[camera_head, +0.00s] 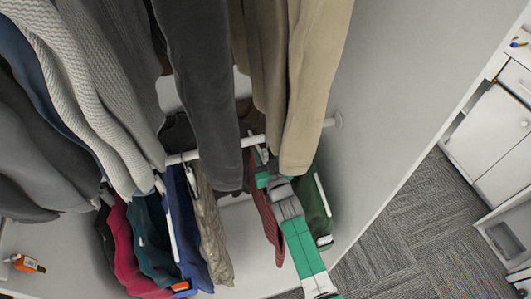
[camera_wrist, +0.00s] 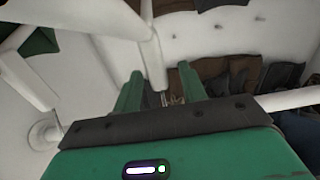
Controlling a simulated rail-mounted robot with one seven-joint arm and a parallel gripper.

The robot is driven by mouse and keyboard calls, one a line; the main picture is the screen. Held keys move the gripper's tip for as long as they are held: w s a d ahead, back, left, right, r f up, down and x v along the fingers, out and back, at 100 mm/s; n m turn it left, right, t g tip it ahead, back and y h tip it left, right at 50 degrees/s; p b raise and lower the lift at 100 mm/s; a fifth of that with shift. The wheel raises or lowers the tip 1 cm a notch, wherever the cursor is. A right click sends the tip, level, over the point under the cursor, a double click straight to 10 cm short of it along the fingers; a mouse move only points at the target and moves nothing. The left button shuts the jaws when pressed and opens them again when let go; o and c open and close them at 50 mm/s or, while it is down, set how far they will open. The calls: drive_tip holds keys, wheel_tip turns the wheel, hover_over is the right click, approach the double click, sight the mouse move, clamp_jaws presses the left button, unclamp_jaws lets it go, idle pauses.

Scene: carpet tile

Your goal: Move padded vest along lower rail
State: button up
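Garments hang on white hangers from the lower rail (camera_head: 232,146). I cannot tell for sure which is the padded vest; a shiny, puckered khaki garment (camera_head: 212,230) hangs left of a dark red one (camera_head: 266,215). My gripper (camera_head: 268,174) is at the rail's right part, between the red garment and a dark green one (camera_head: 314,215). In the wrist view its two green fingers (camera_wrist: 160,92) stand apart, with a white hanger part (camera_wrist: 150,50) and a thin metal hook (camera_wrist: 172,100) between or just beyond them. The rail also shows there (camera_wrist: 292,99).
Long trousers (camera_head: 205,80) and grey knitwear (camera_head: 100,90) hang above and partly hide the lower rail. Blue (camera_head: 185,230), teal (camera_head: 150,240) and pink (camera_head: 125,250) garments crowd the left. The white side wall (camera_head: 385,110) closes the right. An orange item (camera_head: 28,264) lies at lower left.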

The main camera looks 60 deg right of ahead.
drive_tip(key=shift+s+f, duration=0.1)
drive_tip(key=p+v, duration=0.2)
drive_tip(key=v, duration=0.5)
drive_tip(key=shift+s+a, duration=0.25)
drive_tip(key=shift+a, duration=0.05)
drive_tip(key=shift+w, duration=0.1)
